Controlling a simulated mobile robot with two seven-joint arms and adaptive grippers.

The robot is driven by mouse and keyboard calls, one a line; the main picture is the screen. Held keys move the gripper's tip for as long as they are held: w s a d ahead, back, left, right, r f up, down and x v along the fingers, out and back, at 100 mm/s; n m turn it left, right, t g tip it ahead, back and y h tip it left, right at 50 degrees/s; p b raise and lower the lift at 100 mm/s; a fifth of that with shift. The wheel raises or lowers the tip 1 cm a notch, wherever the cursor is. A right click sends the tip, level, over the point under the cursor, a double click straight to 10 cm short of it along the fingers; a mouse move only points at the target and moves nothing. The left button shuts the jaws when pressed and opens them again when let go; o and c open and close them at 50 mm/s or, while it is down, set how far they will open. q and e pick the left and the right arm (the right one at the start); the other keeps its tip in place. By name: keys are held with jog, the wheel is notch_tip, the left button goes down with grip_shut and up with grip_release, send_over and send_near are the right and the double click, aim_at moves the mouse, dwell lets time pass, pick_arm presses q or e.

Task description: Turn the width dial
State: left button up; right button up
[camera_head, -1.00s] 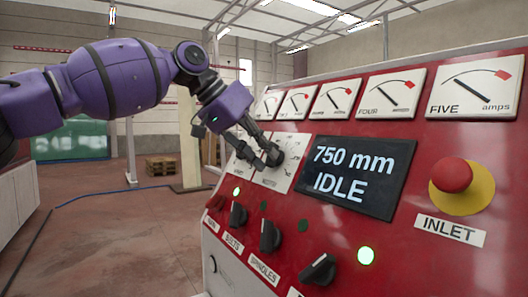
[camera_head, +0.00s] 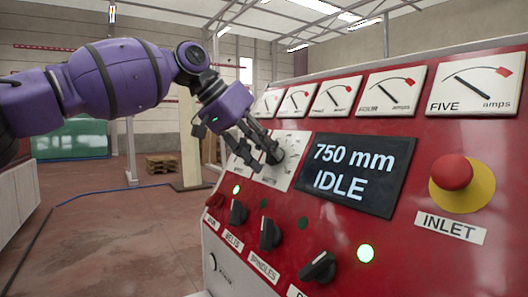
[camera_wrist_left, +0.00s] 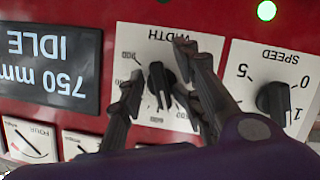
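The width dial (camera_wrist_left: 160,84) is a black knob on a white scale plate on the red panel, marked WIDTH in the left wrist view. It also shows in the head view (camera_head: 279,156), partly behind my fingers. My left gripper (camera_wrist_left: 160,64) is open, with its fingers on either side of the dial. A gap shows between the dial and the finger at its left; I cannot tell whether the fingers at its right touch it. In the head view my left gripper (camera_head: 258,153) is at the plate. The display (camera_head: 352,174) reads 750 mm, IDLE. My right gripper is not in view.
The speed dial (camera_wrist_left: 274,99) sits close beside the width plate. A row of amp gauges (camera_head: 393,92) runs above. Black switches (camera_head: 270,234) and a lit green lamp (camera_head: 365,253) lie below. A red mushroom button (camera_head: 452,172) stands out at the right.

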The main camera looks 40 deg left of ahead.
pick_arm(q)
jog(key=shift+s+a+r, duration=0.1)
jog(key=shift+r, duration=0.35)
jog(key=v, duration=1.1)
jog(key=shift+s, duration=0.2)
jog(key=shift+f, duration=0.1)
